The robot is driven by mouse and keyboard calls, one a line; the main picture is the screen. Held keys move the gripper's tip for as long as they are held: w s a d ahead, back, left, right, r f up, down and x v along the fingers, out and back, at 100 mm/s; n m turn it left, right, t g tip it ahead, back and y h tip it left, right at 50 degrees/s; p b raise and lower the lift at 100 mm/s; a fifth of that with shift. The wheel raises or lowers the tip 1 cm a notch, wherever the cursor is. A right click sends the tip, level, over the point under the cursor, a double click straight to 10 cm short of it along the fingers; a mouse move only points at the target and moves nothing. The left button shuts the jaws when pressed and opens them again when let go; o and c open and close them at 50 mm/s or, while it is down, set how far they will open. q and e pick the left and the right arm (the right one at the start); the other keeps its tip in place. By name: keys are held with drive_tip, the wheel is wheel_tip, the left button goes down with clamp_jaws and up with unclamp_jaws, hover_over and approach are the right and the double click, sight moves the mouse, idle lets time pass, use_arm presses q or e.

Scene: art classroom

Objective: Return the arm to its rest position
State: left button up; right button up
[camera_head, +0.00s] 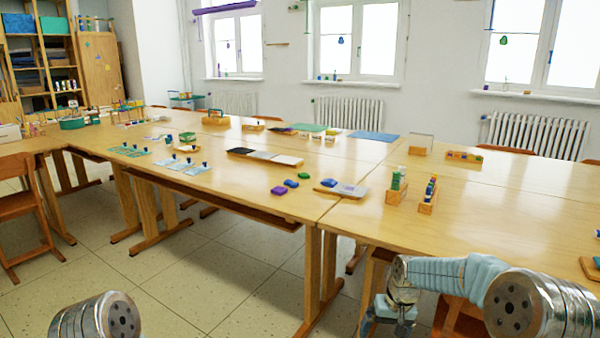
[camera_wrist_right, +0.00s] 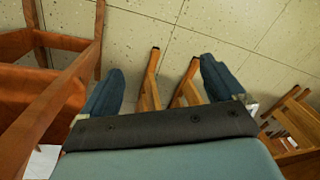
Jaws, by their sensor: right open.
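My right arm comes in at the lower right of the head view, bent, with its gripper (camera_head: 388,310) low in front of the table edge. In the right wrist view my right gripper (camera_wrist_right: 160,85) points down at the tiled floor, with its two blue-grey fingers spread wide and nothing between them. Of my left arm, only a rounded metal joint shows at the lower left of the head view; the left gripper is out of frame.
The long wooden table (camera_head: 240,200) holds paint blocks (camera_head: 291,183), a tray (camera_head: 341,188) and bottle racks (camera_head: 397,186). In the right wrist view, an orange-brown wooden chair (camera_wrist_right: 50,95) stands close at left. Tiled floor (camera_head: 190,290) lies open left of the arm.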

drive_tip(key=s+a+f+y, duration=0.1)
drive_tip(key=s+a+f, duration=0.15)
drive_tip(key=f, duration=0.35)
drive_tip(key=s+a+f, duration=0.2)
drive_tip(key=s+f, duration=0.2)
drive_tip(key=f, duration=0.2)
drive_tip(key=s+a+f, duration=0.2)
drive_tip(key=s+f, duration=0.1)
drive_tip(key=s, duration=0.4)
drive_tip(key=s+a+f+y, duration=0.1)
drive_tip(key=s+a+f, duration=0.1)
drive_tip(key=s, duration=0.5)
drive_tip(key=s+a+f+m, duration=0.1)
drive_tip(key=s+f, duration=0.3)
drive_tip(key=s, duration=0.4)
drive_tip(key=shift+a+f, duration=0.3)
drive_tip(key=shift+a, duration=0.2)
